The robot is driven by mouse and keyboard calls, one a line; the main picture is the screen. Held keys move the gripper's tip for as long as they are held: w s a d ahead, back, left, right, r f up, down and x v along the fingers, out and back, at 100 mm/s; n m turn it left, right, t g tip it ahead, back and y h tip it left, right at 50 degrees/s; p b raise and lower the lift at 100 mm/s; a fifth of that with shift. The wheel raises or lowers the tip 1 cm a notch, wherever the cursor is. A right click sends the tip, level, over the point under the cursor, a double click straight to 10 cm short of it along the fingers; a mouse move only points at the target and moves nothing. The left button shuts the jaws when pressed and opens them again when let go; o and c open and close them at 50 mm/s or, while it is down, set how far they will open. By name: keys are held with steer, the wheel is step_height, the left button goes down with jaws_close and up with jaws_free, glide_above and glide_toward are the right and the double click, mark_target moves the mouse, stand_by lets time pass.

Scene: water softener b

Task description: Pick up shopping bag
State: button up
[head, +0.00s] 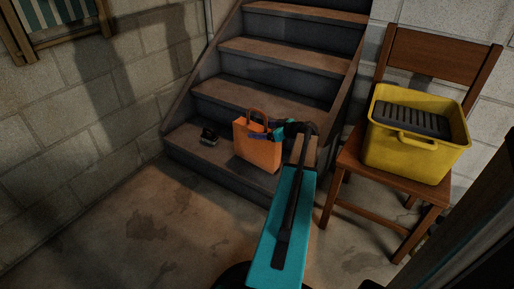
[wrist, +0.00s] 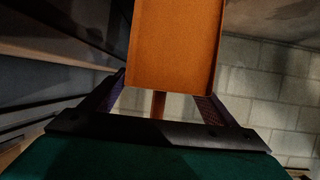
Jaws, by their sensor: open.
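The orange shopping bag (head: 257,150) stands upright on the lowest step, its looped handle on top. My gripper (head: 265,134) reaches in from the right, at the bag's upper right side. In the wrist view the bag (wrist: 175,45) fills the upper middle, with a strip of its handle below it in the picture. The open fingers of my gripper (wrist: 163,92) lie to either side of that handle strip, close to the bag's edge. Whether they touch the bag cannot be told.
The wooden stairs (head: 265,92) rise behind. A wooden chair (head: 385,186) at right carries a yellow bin (head: 405,156). The floor (head: 150,225) at front left is clear.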

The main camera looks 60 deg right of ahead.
mark_target(257, 127)
steer(key=shift+b+x, duration=0.5)
steer(key=shift+x, duration=1.05)
steer(key=c, duration=1.7)
steer(key=shift+c, duration=0.2)
steer(key=shift+r, duration=0.15)
steer(key=shift+r+p, duration=1.15)
steer(key=shift+r, duration=0.65)
steer(key=shift+s+a, duration=0.2)
steer(key=shift+s, duration=0.2)
steer(key=s+a+r+p, duration=0.1)
steer(key=s+a+p, duration=0.3)
steer(key=s, duration=1)
steer(key=shift+a, duration=0.7)
steer(key=shift+r, duration=0.1)
